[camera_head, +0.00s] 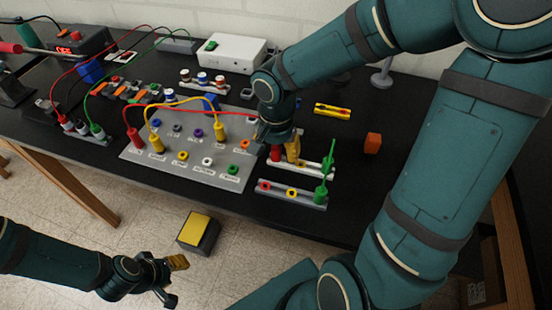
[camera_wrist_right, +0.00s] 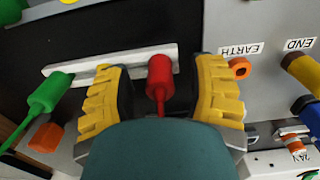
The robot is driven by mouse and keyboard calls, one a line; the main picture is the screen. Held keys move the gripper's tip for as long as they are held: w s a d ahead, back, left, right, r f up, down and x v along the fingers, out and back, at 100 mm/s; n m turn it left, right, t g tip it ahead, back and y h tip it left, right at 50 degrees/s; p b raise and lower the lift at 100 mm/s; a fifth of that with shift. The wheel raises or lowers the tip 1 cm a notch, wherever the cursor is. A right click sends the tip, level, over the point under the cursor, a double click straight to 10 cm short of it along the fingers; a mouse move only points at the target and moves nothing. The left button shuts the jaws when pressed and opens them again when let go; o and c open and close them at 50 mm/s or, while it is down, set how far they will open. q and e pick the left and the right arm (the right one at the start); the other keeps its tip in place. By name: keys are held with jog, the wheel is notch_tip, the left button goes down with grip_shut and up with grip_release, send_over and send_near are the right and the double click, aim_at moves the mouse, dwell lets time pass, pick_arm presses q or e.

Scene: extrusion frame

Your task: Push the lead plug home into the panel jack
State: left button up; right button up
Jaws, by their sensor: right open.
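The grey jack panel (camera_head: 185,168) lies on the bench with coloured jacks and labels. Red and yellow plugs with leads stand in some jacks. A red plug (camera_wrist_right: 158,78) stands at a pale rail (camera_wrist_right: 65,69), right of the panel in the head view. My right gripper (camera_wrist_right: 160,95) is open around this red plug, one yellow finger on each side, with gaps visible. In the head view the right gripper (camera_head: 276,140) partly hides the plug. An orange jack (camera_wrist_right: 238,68) marked EARTH is beside the right finger. My left gripper (camera_head: 172,280) is open and empty, in front of the bench.
Another rail (camera_head: 277,194) holds red and yellow sockets near the bench edge. An orange block (camera_head: 372,143) is to the right. A white box (camera_head: 231,53) is at the back. A yellow-topped bin (camera_head: 198,231) stands on the floor.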

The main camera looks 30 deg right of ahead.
aim_at(276, 147)
jog(key=shift+f+b, duration=0.3)
jog(key=shift+f, duration=0.2)
dwell(0.5)
dwell(0.7)
grip_shut()
jog(key=shift+r, duration=0.2)
jog(key=shift+r+p, duration=2)
jog(key=shift+r, duration=0.9)
